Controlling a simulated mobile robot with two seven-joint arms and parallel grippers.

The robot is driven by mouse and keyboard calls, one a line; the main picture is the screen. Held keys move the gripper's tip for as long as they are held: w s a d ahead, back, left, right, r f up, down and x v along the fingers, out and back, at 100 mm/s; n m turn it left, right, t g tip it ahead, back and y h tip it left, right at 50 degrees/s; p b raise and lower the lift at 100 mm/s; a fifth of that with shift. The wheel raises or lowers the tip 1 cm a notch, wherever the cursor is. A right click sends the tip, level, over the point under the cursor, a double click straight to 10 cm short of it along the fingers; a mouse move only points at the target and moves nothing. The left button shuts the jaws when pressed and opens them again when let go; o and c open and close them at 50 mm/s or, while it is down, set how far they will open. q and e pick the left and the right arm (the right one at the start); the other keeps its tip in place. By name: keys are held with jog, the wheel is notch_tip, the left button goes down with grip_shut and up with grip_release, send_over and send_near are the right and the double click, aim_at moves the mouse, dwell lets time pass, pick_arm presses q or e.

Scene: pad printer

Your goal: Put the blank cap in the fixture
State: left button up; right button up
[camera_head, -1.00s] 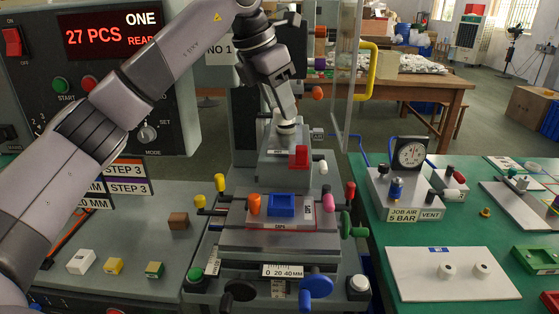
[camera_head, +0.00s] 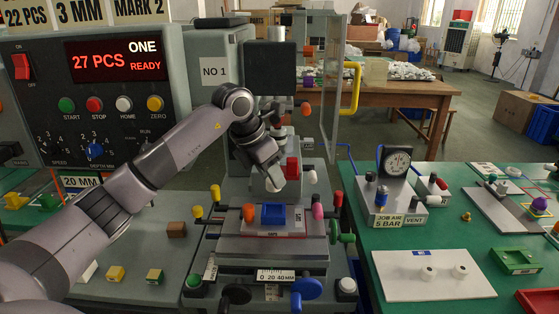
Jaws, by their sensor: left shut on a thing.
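My left gripper (camera_head: 272,174) hangs over the printer, just behind and above the blue fixture block (camera_head: 267,214). It is shut on a small whitish piece (camera_head: 275,184), which looks like the blank cap; the fingers hide most of it. The gripper and the held piece appear apart from the fixture. My right gripper is not in view.
A red block (camera_head: 293,168) and a pale knob stand close to the right of the gripper. Two white round pieces (camera_head: 428,272) (camera_head: 460,271) stand on a white board (camera_head: 405,291) at right. A gauge unit (camera_head: 396,165) stands behind it. A clear guard (camera_head: 331,75) rises at the back.

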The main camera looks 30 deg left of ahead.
aim_at(267, 188)
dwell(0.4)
pick_arm(q)
jog(key=shift+f+b, duration=1.2)
jog(key=shift+f, duration=0.95)
jog(key=shift+f+b, duration=0.35)
jog(key=shift+f, duration=0.2)
jog(key=shift+f, duration=0.25)
jog(key=shift+f+b, duration=0.35)
jog(key=shift+f, duration=0.1)
jog(key=shift+f, duration=0.2)
jog(key=o, duration=1.2)
jog(key=shift+c, duration=0.2)
